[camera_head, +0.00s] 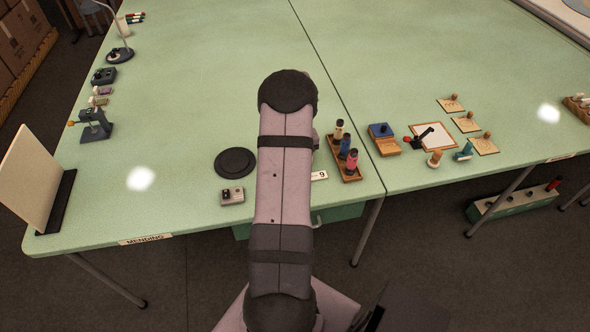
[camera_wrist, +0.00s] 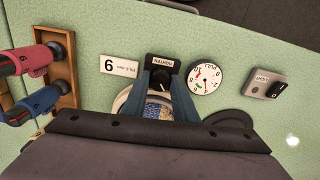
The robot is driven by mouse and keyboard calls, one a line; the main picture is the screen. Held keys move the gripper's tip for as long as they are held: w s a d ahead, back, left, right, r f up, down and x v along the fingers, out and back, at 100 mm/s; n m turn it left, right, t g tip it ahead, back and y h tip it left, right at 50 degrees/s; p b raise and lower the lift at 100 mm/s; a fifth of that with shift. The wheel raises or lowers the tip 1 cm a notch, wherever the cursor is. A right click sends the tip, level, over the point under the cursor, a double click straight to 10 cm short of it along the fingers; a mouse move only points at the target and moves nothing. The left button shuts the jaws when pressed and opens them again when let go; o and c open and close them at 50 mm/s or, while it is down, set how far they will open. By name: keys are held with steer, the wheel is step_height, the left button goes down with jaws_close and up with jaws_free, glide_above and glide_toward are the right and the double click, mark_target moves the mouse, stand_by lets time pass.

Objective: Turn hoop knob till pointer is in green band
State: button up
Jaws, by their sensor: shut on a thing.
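In the wrist view, the two blue-grey fingers of my gripper (camera_wrist: 162,82) reach to the black block marked TIGHTEN (camera_wrist: 163,61). They are shut on the hoop knob, which is mostly hidden between them. The hoop (camera_wrist: 126,98), a pale ring with patterned blue cloth inside, lies below the block, partly covered by the fingers. The round white dial (camera_wrist: 208,80), marked PULL, stands just right of the fingers. It shows small red and green marks, but I cannot tell where its pointer stands against the green band. In the head view my arm hides the hoop, knob and gripper.
A grey switch box (camera_wrist: 264,90) stands right of the dial, and a white card marked 6 (camera_wrist: 118,66) lies left of the block. A wooden rack (camera_wrist: 61,70) of coloured spools is at the left. A black round disc (camera_head: 235,162) lies left of my arm.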

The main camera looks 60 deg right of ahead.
steer(key=m, duration=0.2)
steer(key=shift+m, duration=0.4)
steer(key=o, duration=1.1)
steer(key=shift+r, duration=0.2)
steer(key=shift+r+b, duration=1.2)
steer(key=shift+r, duration=2.35)
